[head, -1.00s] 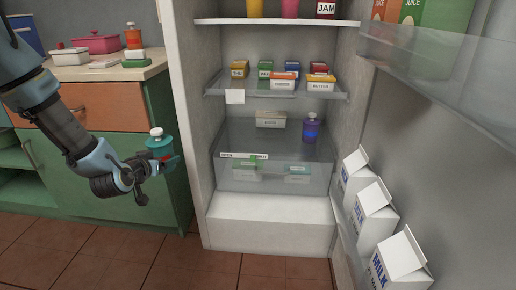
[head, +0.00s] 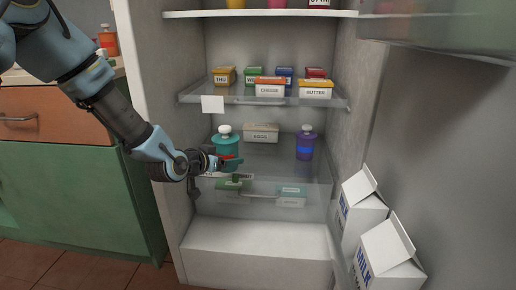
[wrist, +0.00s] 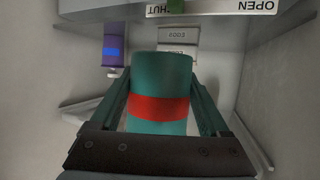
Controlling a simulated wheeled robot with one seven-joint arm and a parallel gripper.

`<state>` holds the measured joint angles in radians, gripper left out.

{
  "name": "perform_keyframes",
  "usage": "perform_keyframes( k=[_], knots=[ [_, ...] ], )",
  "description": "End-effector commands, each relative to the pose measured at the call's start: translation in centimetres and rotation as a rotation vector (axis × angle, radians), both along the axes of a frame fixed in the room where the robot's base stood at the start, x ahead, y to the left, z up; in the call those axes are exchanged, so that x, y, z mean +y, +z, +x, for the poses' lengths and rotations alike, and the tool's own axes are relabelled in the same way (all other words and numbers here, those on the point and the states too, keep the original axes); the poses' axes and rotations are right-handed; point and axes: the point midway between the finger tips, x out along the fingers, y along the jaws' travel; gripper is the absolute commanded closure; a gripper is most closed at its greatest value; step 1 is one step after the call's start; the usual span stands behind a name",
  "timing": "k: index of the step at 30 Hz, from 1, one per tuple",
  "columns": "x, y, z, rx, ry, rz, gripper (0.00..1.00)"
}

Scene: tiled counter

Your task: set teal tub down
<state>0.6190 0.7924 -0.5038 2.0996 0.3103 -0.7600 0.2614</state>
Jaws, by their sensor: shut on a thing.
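The teal tub (head: 227,143) is upright, with a pale knob on its lid, on the left side of the fridge's lower compartment. In the wrist view the teal tub (wrist: 160,75) shows a red band and fills the space between the two fingers. My gripper (head: 228,160) is shut on it, one finger on each side. The tub is above the clear drawer, left of the EGGS box (head: 261,132) and the purple bottle (head: 305,145). My gripper hides part of the tub's lower side, so I cannot tell whether it touches the surface below.
A clear shelf (head: 190,96) with several labelled boxes hangs above. A slider strip marked OPEN (wrist: 235,7) shows in the wrist view. The fridge's left wall (head: 145,110) is close to my arm. Milk cartons (head: 385,255) stand in the door at right.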

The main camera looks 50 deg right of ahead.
Motion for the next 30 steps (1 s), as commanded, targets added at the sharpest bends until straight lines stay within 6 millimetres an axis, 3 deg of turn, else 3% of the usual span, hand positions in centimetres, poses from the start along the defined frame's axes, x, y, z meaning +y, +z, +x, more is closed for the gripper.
perform_keyframes(
  k=[21,24,30],
  knots=[
    [-14.8,-0.2,9.5,0.000,0.003,-0.006,0.94],
    [-15.8,-0.5,10.2,0.002,0.002,-0.002,0.94],
    [-15.6,-2.2,10.0,0.001,0.000,-0.002,0.94]
  ],
)
